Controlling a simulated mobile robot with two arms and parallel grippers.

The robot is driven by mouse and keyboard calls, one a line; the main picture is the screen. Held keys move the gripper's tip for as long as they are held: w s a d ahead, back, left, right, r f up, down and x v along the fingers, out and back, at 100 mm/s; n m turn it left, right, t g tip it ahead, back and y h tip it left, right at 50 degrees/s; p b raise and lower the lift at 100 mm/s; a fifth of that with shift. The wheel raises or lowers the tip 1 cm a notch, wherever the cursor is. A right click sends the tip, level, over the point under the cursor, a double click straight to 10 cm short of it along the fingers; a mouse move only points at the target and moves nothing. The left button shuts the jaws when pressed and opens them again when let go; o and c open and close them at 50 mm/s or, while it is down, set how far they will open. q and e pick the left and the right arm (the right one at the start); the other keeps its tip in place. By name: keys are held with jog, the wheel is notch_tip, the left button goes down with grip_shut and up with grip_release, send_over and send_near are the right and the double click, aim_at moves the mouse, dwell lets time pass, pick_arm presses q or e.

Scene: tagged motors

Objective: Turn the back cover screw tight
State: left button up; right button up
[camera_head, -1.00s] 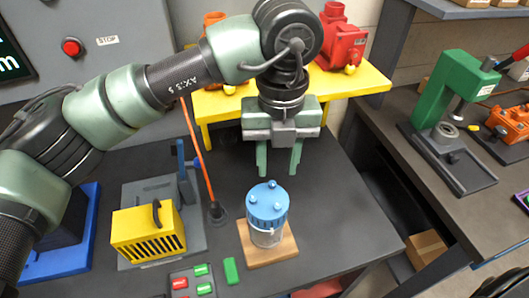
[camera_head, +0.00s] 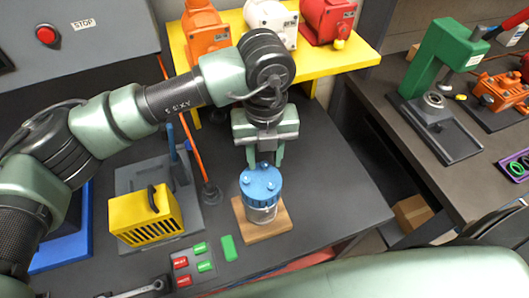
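The motor (camera_head: 263,215) stands upright on a wooden board (camera_head: 277,228), a silver body with a blue back cover (camera_head: 261,184) on top. Several small blue screw heads stick up from the cover, one at its far edge (camera_head: 263,166). My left gripper (camera_head: 265,163) points down at the cover's far side. Its two green fingers are apart, one on each side of that far screw head; I cannot tell whether they touch it. My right gripper is out of view; a pale green link of mine fills the lower right.
A yellow vented box (camera_head: 143,215) stands left, with an orange rod (camera_head: 188,130) behind it. Red and green tags (camera_head: 200,248) lie in front. A yellow shelf (camera_head: 352,54) bears orange, white and red motors. A green press (camera_head: 445,55) is at right.

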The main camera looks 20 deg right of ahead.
pick_arm(q)
jog(key=shift+s, duration=0.1)
jog(key=c, duration=0.8)
grip_shut()
